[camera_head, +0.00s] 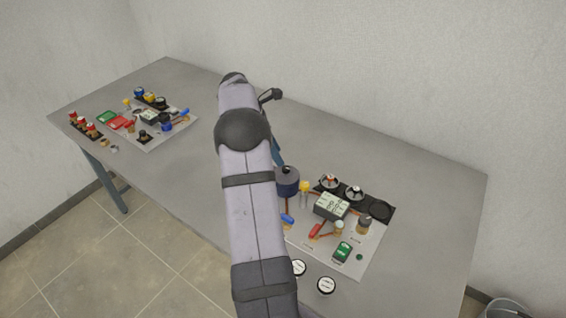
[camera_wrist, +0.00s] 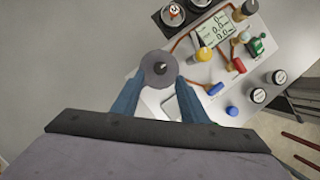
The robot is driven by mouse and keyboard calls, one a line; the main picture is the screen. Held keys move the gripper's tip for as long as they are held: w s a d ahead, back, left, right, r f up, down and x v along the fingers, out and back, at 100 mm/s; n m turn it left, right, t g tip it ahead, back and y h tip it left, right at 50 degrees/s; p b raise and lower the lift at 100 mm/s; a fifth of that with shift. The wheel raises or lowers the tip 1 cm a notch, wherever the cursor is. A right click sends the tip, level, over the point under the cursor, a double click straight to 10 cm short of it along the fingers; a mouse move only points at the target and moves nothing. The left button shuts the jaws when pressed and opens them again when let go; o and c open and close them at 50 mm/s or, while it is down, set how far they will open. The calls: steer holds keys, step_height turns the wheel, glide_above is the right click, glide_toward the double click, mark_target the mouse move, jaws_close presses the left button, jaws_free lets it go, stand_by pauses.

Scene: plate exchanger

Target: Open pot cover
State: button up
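The pot (camera_head: 288,184) is dark blue and stands on the right-hand board, partly hidden behind my arm in the head view. Its grey round cover (camera_wrist: 151,61) with a dark knob is seen from above in the wrist view. The cover appears to sit on the pot. My gripper (camera_wrist: 160,77) has its two blue fingers spread apart, with tips at the left and right lower edges of the cover. I cannot tell whether they touch it. In the head view one blue finger (camera_head: 277,152) shows just above and behind the pot.
Around the pot are a yellow-topped part (camera_head: 304,187), a white display box (camera_head: 331,206), a black rack (camera_head: 380,209) with round parts, a red-handled valve (camera_head: 316,230) and a green box (camera_head: 343,251). A second board (camera_head: 158,141) lies at left. The table between is clear.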

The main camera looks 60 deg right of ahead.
mark_target(285, 168)
steer(key=shift+p+x, duration=1.05)
steer(key=shift+x, duration=2.15)
jaws_close()
